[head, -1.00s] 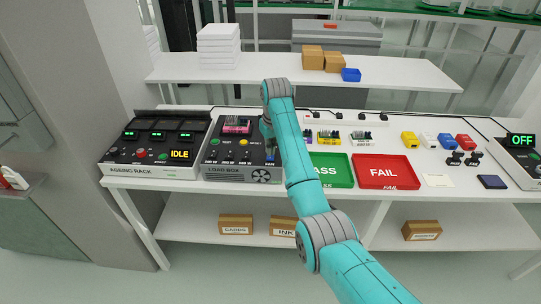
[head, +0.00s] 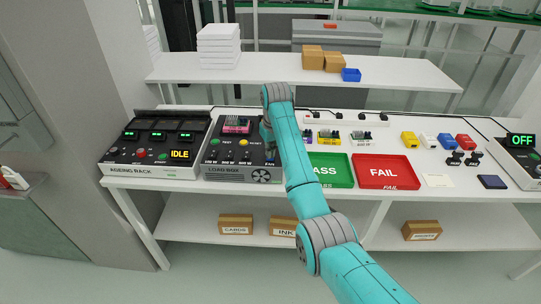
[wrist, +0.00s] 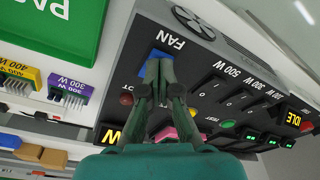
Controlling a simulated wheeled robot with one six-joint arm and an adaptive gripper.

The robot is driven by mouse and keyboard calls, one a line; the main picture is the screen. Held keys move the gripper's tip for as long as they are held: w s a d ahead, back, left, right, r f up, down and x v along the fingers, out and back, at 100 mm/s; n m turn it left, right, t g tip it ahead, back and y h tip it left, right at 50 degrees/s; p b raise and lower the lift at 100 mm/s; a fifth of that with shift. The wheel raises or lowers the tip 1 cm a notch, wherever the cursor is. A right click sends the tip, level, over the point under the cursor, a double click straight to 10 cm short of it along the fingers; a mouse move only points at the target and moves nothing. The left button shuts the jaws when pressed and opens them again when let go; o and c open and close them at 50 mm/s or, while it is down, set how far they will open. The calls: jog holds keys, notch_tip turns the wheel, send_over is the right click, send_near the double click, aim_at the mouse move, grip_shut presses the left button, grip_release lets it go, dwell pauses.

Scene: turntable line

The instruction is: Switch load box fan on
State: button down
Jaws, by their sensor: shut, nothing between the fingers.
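In the wrist view, the blue fan switch (wrist: 144,70) lies beside the FAN label, partly covered by my fingers. My gripper (wrist: 160,63) is shut and empty, its tips over or against the blue switch; I cannot tell whether they touch. The switch position is hidden. In the head view my arm mostly hides the gripper.
The ageing rack (head: 150,172), showing IDLE, stands left of the load box. A green PASS tray (head: 338,183) and red FAIL tray (head: 386,184) lie to the right. A pink-topped part (head: 237,124) sits at the load box's back. A white shelf (head: 410,80) runs behind.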

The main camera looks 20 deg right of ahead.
jog(key=shift+f, duration=0.35)
jog(key=shift+r, duration=3.55)
jog(key=shift+s+d, duration=0.1)
